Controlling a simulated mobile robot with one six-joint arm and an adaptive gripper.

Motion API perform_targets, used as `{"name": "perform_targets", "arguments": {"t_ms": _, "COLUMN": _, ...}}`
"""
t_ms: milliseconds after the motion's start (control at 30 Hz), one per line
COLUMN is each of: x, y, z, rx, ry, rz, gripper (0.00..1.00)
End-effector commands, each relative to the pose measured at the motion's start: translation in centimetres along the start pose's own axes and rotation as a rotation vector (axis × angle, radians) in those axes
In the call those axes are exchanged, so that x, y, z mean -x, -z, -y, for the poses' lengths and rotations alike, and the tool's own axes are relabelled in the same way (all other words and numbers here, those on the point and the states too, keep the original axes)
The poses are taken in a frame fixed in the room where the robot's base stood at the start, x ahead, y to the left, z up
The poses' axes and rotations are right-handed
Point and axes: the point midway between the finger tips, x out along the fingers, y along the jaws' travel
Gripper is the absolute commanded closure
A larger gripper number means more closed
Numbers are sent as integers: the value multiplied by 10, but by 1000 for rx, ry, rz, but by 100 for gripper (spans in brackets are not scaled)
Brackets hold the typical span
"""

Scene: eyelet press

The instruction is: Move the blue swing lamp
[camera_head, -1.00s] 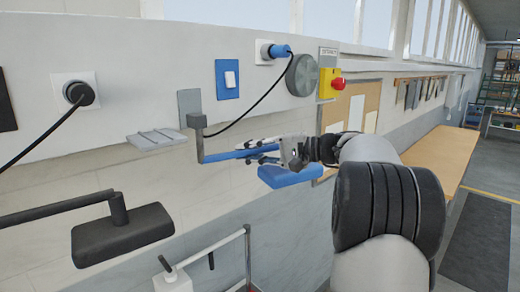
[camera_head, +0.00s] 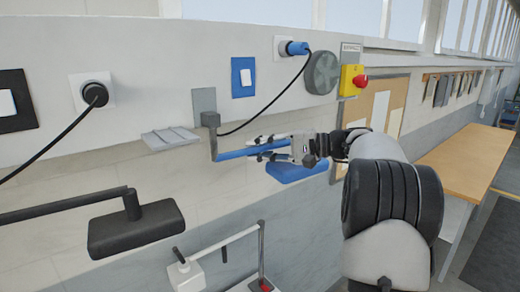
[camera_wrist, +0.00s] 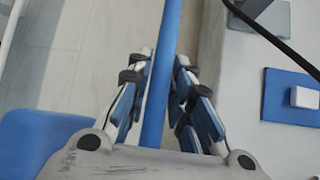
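The blue swing lamp has a blue arm (camera_head: 232,155) running out to the right from a grey wall bracket (camera_head: 204,104), and a flat blue head (camera_head: 298,171) below its far end. My gripper (camera_head: 262,147) is at the blue arm, near the head. In the wrist view, the blue arm (camera_wrist: 168,40) passes lengthwise between the two fingers of my gripper (camera_wrist: 166,66). Part of the head (camera_wrist: 35,145) shows at the lower left there.
A black swing lamp (camera_head: 135,229) hangs at the left. A small grey shelf (camera_head: 171,139) is left of the blue lamp's bracket. A white jointed lamp (camera_head: 185,274) stands below. A black cable droops from the blue plug (camera_head: 297,48). A wooden bench (camera_head: 465,160) stands at the right.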

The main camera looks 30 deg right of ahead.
Motion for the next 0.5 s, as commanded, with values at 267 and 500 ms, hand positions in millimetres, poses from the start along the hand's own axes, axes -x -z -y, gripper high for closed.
{"name": "perform_targets", "arguments": {"t_ms": 267, "x": 0, "y": 0, "z": 0, "rx": 0, "ry": 0, "rz": 1, "gripper": 64}}
{"name": "perform_targets", "arguments": {"t_ms": 500, "x": 1, "y": 0, "z": 0, "rx": 0, "ry": -1, "rz": 1, "gripper": 64}}
